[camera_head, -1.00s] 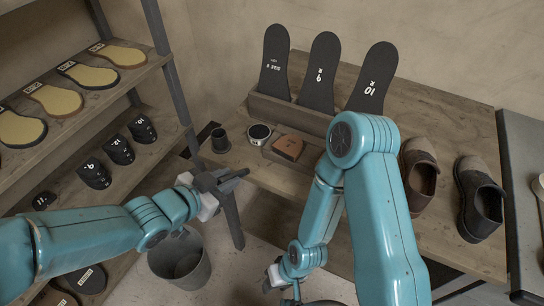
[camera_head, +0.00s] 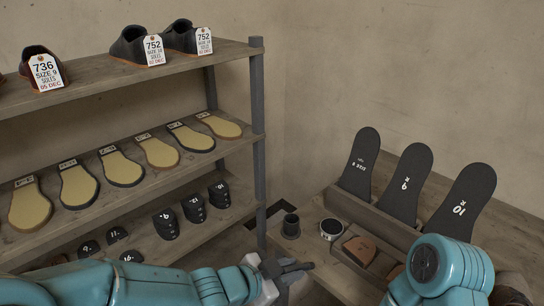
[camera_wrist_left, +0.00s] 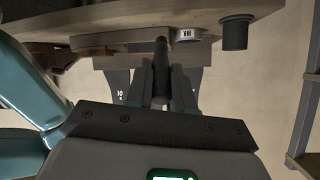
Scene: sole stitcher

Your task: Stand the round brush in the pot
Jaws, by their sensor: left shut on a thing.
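The pot is a small dark cup (camera_head: 291,226) that stands upright on the wooden bench, near its left end. It also shows in the left wrist view (camera_wrist_left: 235,33), at the upper right. My left gripper (camera_head: 294,268) is in front of the pot and apart from it. It is shut on a dark, slim thing that appears to be the round brush (camera_wrist_left: 161,52), which sticks out past the fingertips in the left wrist view. Its bristles cannot be made out. My right gripper is not in view; part of my right arm shows at lower right.
A round tin (camera_head: 331,229) and a brown block (camera_head: 360,249) are right of the pot. Black numbered insoles (camera_head: 405,184) stand in a wooden rack behind. A shelf post (camera_head: 259,150) rises left of the pot, with soles and shoes on the shelves.

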